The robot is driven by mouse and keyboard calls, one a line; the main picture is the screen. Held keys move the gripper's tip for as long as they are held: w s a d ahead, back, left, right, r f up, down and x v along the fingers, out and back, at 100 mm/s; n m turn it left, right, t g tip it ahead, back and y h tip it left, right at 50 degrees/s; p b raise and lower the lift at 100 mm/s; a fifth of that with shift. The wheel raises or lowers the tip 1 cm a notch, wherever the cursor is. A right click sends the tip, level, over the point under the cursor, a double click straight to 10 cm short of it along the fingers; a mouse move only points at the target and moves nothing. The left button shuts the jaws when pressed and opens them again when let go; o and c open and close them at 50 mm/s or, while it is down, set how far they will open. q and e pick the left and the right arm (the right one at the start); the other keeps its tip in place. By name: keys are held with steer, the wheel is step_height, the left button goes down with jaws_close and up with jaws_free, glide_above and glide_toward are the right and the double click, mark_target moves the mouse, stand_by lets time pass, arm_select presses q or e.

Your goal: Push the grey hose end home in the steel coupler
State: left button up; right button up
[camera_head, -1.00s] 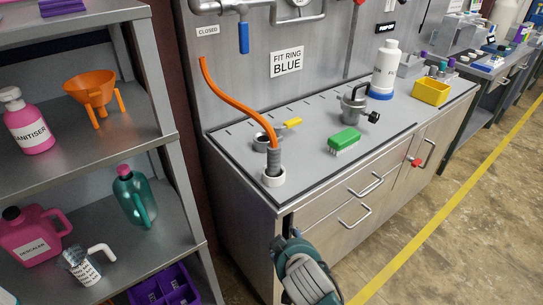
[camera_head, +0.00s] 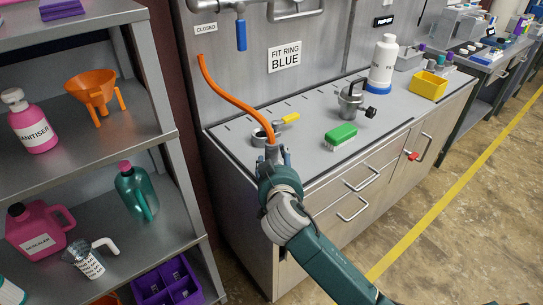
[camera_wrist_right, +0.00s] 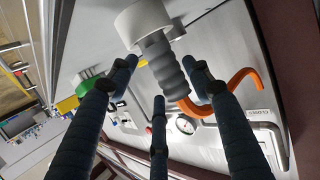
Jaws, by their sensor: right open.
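The orange hose (camera_head: 228,99) hangs down from the left of the wall panel. Its grey ribbed hose end (camera_wrist_right: 165,65) stands in a white ring (camera_wrist_right: 138,18) at the counter's front left corner. In the head view the hose end (camera_head: 271,153) is partly hidden behind my right gripper (camera_head: 278,160). The right gripper's fingers are open around the hose end in the wrist view (camera_wrist_right: 163,80), with visible gaps. A steel coupler-like ring (camera_head: 259,136) with a yellow lever (camera_head: 290,118) lies on the counter just behind. My left gripper is out of view.
A green brush (camera_head: 341,134), a steel pot-like fitting (camera_head: 351,103), a white bottle (camera_head: 384,62) and a yellow bin (camera_head: 428,86) stand farther right on the counter. A grey shelf (camera_head: 95,164) with jugs stands close on the left.

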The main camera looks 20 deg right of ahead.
mark_target(275, 158)
steer(key=shift+x, duration=1.55)
steer(key=shift+s, duration=0.1)
steer(key=c, duration=1)
